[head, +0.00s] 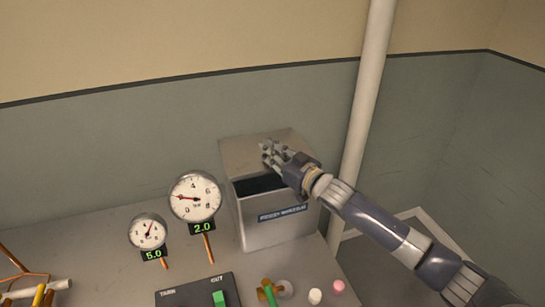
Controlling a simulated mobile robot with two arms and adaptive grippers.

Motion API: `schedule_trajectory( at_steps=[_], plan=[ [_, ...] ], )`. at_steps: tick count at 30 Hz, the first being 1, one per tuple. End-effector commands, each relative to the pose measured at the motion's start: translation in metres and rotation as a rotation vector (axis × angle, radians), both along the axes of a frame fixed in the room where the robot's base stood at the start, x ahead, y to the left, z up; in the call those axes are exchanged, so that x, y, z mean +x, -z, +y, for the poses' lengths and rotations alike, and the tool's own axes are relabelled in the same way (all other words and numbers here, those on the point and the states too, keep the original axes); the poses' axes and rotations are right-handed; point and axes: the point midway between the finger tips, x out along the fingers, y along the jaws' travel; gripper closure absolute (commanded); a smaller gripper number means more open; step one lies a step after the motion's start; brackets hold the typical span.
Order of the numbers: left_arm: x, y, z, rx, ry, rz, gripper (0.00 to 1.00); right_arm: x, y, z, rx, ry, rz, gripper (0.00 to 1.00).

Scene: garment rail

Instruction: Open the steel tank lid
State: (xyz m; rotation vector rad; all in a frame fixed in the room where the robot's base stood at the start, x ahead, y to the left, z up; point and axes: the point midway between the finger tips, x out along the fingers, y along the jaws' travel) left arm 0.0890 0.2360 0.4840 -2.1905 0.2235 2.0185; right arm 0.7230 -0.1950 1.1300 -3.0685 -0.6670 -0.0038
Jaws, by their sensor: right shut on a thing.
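The steel tank (258,235) is a grey metal box with a dark label on its front, standing on the worktop. Its lid (240,154) is tilted up toward the wall, and a dark opening shows below it at the front. My right gripper (271,154) comes in from the right and is at the lid's right part, shut on the lid. The fingers and wrist hide part of the lid and the tank's right upper edge. My left gripper is not in view.
Two round gauges (195,197) (148,232) with green readouts stand left of the tank. A dark switch panel (190,293) with a green switch, a valve (268,290) and small knobs lie in front. A pale vertical pipe (368,95) rises behind my right arm.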

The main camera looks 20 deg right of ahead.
Motion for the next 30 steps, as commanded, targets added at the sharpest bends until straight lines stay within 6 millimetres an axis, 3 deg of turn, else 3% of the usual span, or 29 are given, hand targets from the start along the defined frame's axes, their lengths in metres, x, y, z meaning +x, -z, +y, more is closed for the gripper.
schedule_trajectory(
  at_steps=[4,6,9,10,13,18,20,24,30],
  plan=[
    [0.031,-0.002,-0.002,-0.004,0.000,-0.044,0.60,0.003,0.005,-0.002,-0.005,0.004,0.009,1.00],
    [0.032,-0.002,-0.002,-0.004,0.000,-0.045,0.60,0.003,0.005,-0.002,-0.005,0.005,0.009,1.00],
    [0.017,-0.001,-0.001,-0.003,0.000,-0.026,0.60,0.003,0.005,-0.003,-0.006,0.005,0.008,1.00],
    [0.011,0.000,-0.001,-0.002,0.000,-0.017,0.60,0.003,0.005,-0.003,-0.006,0.005,0.007,0.82],
    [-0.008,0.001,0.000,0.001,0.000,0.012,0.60,0.003,0.005,-0.003,-0.006,0.005,0.008,0.62],
    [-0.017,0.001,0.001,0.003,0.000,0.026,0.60,0.003,0.005,-0.001,-0.005,0.003,0.009,0.62],
    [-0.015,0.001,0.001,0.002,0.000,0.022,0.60,0.003,0.005,-0.001,-0.004,0.002,0.009,0.62],
    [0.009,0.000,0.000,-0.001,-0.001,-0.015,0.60,0.001,0.006,-0.002,-0.005,0.002,0.010,0.62],
    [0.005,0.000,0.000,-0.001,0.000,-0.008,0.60,-0.016,0.007,-0.010,-0.005,0.002,0.012,0.62]
  ],
)
